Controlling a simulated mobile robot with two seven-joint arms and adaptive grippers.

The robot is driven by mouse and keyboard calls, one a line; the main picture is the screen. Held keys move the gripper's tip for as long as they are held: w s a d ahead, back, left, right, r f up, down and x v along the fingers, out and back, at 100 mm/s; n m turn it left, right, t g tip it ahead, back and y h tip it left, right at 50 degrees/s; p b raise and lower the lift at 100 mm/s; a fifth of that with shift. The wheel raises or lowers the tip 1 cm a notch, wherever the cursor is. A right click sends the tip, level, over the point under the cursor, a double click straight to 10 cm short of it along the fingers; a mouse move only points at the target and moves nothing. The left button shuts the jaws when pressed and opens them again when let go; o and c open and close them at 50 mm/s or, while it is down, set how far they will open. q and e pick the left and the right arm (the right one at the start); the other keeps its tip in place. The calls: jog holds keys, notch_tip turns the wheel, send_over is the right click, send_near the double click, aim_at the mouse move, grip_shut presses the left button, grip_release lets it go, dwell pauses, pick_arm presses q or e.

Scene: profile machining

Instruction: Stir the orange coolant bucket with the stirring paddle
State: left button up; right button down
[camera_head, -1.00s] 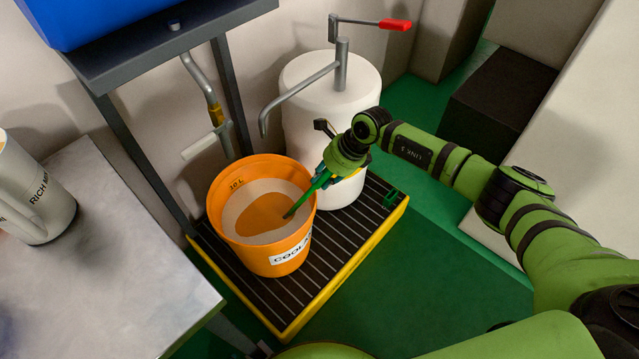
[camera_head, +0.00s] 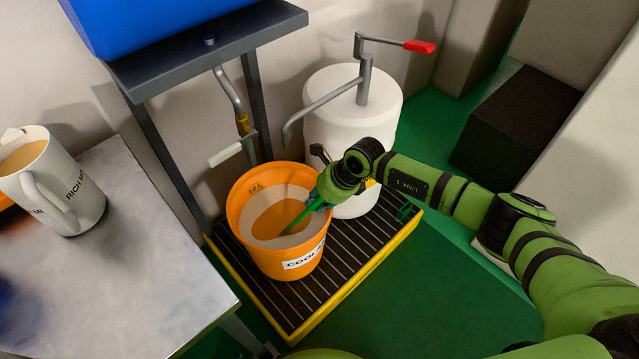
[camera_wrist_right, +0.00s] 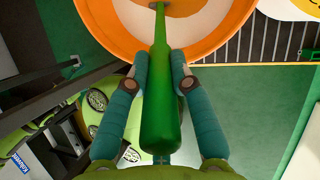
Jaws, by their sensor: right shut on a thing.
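The orange coolant bucket (camera_head: 263,258) stands upright on a drip tray, with whitish and orange liquid inside. My right gripper (camera_head: 320,196) is at the bucket's right rim. In the right wrist view my right gripper (camera_wrist_right: 159,75) is shut on the green handle of the stirring paddle (camera_wrist_right: 161,115). The paddle (camera_head: 297,221) slants down into the bucket, and its lower end is hidden in the liquid. The bucket's rim also shows at the top of the right wrist view (camera_wrist_right: 95,22). My left gripper is not in view.
The yellow-edged drip tray (camera_head: 372,262) has a black slatted grate. A white drum with a pump (camera_head: 340,110) stands behind the bucket. A metal table (camera_head: 150,270) with a labelled jug (camera_head: 55,185) is at left. A blue tank (camera_head: 150,22) sits on a stand above. Green floor is clear at front right.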

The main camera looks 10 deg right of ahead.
pick_arm(q)
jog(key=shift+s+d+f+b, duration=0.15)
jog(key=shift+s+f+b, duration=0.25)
jog(key=shift+b, duration=0.45)
pick_arm(e)
jog(key=d, duration=0.3)
jog(key=shift+w, duration=0.25)
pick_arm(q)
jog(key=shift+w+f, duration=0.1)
